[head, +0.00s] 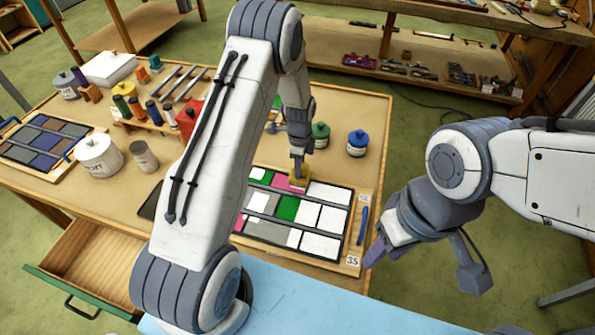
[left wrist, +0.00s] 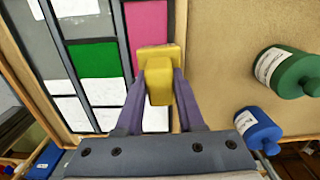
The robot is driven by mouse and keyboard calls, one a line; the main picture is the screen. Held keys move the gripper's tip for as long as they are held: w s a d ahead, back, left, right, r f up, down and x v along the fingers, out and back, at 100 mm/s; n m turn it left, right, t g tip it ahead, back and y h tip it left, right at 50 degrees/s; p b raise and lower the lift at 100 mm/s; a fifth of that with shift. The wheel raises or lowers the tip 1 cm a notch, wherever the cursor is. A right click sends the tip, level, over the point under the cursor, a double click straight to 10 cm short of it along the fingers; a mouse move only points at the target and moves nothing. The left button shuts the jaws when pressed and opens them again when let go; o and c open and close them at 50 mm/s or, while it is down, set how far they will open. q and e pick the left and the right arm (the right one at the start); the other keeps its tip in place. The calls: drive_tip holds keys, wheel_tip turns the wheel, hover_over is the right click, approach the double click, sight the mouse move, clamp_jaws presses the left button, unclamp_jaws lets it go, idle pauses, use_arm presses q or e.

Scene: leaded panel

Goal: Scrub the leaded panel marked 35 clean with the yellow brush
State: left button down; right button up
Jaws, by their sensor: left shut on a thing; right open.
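The leaded panel (head: 288,210) marked 35 lies on a wooden board, its number tag (head: 352,261) at the front right corner. It has white, green and magenta panes, with greyish panes along the front left; it also shows in the left wrist view (left wrist: 92,60). My left gripper (head: 299,172) is shut on the yellow brush (left wrist: 158,54), over the panel's back edge beside the magenta pane. Whether the brush touches the glass is unclear. My left arm hides the panel's left part in the head view. My right gripper (head: 385,243) is open and empty, right of the board.
Green (head: 321,135) and blue (head: 357,143) pots stand behind the panel. A blue tool (head: 362,226) lies on the board's right side. A white pot (head: 98,156), a tin (head: 143,157) and another panel (head: 45,138) are at the left. An open drawer (head: 105,260) juts out at front left.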

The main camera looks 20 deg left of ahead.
idle(0.3)
use_arm(q)
drive_tip(key=shift+w+d, duration=0.1)
drive_tip(key=shift+d, duration=1.15)
drive_tip(key=shift+d, duration=1.25)
drive_tip(key=shift+s+d, duration=0.1)
drive_tip(key=shift+s, duration=1.4)
drive_tip(key=shift+s+p, duration=0.3)
drive_tip(key=shift+s, duration=1.2)
